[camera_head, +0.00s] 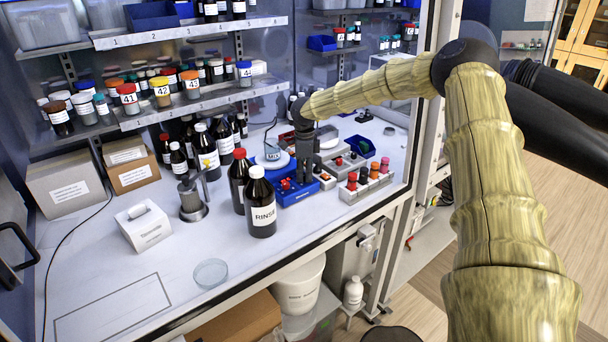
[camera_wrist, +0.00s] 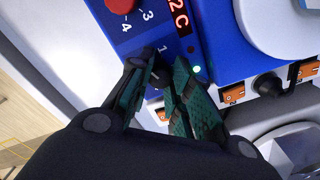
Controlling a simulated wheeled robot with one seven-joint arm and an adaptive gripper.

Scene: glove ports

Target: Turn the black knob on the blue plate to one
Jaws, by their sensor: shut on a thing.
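The blue plate (camera_head: 299,196) is part of a small device on the bench, in the middle of the head view. My gripper (camera_head: 303,180) reaches down onto the plate from above. In the wrist view my gripper (camera_wrist: 160,72) has its green-padded fingers closed around a dark part beside a printed 1. This part appears to be the black knob, mostly hidden by the fingers. Its pointer direction cannot be told.
A red knob (camera_wrist: 121,3) sits on the same plate. A neighbouring unit has another black knob (camera_wrist: 268,85) and orange switches (camera_wrist: 233,94). Dark bottles, one a RINSE bottle (camera_head: 261,208), stand left of the plate.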

